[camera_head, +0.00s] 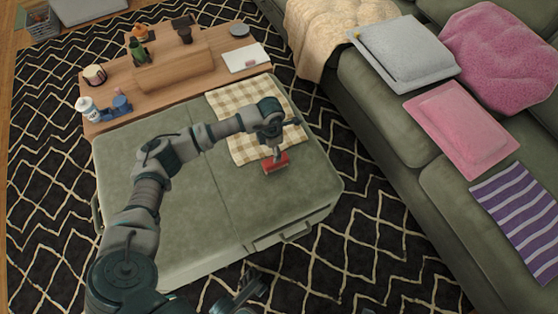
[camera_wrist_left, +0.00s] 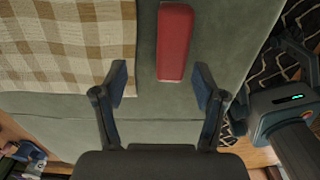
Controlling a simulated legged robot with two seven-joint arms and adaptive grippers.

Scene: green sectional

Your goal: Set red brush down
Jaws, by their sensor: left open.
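The red brush (camera_head: 275,164) lies on the green ottoman (camera_head: 185,225), just beside the front edge of the checkered cloth (camera_head: 236,148). My left gripper (camera_head: 281,141) is over the ottoman close to the brush. In the left wrist view, its two fingers (camera_wrist_left: 160,80) are spread apart with nothing between the tips. The brush (camera_wrist_left: 174,42) shows beyond the fingertips there, nearer the right finger, with no visible contact. Part of my right gripper (camera_head: 242,296) shows at the bottom of the head view; its jaws are unclear.
A wooden tabletop (camera_head: 120,85) behind the ottoman holds a mug (camera_head: 95,75), bottles and other small things. A green sofa (camera_head: 375,115) with pillows stands at the right. The ottoman's left and front parts are clear.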

